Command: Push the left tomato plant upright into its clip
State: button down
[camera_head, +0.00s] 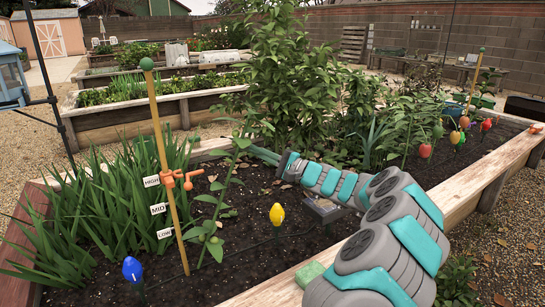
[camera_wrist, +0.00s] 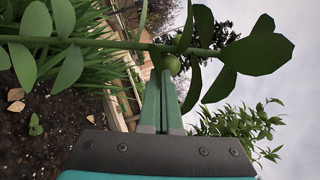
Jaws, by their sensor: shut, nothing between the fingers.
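The left tomato plant (camera_head: 222,195) is a thin green stem with leaves and small green fruit low down. It leans right, away from the wooden stake (camera_head: 165,150) with a green ball on top. An orange clip (camera_head: 182,179) sits on the stake near the HIGH label, and the stem is outside it, to its right. My gripper (camera_head: 252,150) is shut and empty, on the right side of the upper stem. In the wrist view, the stem (camera_wrist: 110,44) crosses just beyond the fingertips (camera_wrist: 161,72), beside a green tomato (camera_wrist: 172,64). I cannot tell whether they touch.
Yellow (camera_head: 277,214) and blue (camera_head: 132,270) bulb-shaped markers stand in the soil. Strappy green leaves (camera_head: 95,215) crowd left of the stake. A tall bushy plant (camera_head: 290,75) stands behind my gripper. The bed's wooden edge (camera_head: 470,195) runs along the front right.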

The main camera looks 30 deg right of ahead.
jog(key=shift+w+a+r, duration=0.1)
jog(key=shift+a+r, duration=0.1)
jog(key=shift+a, duration=0.25)
jog(key=shift+w+a+r, duration=0.1)
jog(key=shift+a+r, duration=0.1)
jog(key=shift+a, duration=0.25)
jog(key=shift+a, duration=0.1)
notch_tip(320, 180, up, 5)
jog(key=n+g+b, duration=0.3)
jog(key=n+b, duration=0.2)
jog(key=b, duration=0.1)
send_over(188, 174)
jog(key=d, duration=0.1)
jog(key=shift+w+h, duration=0.1)
jog(key=shift+h, duration=0.2)
jog(key=shift+a+r, duration=0.2)
jog(key=shift+a, duration=0.2)
jog(key=shift+a, duration=0.1)
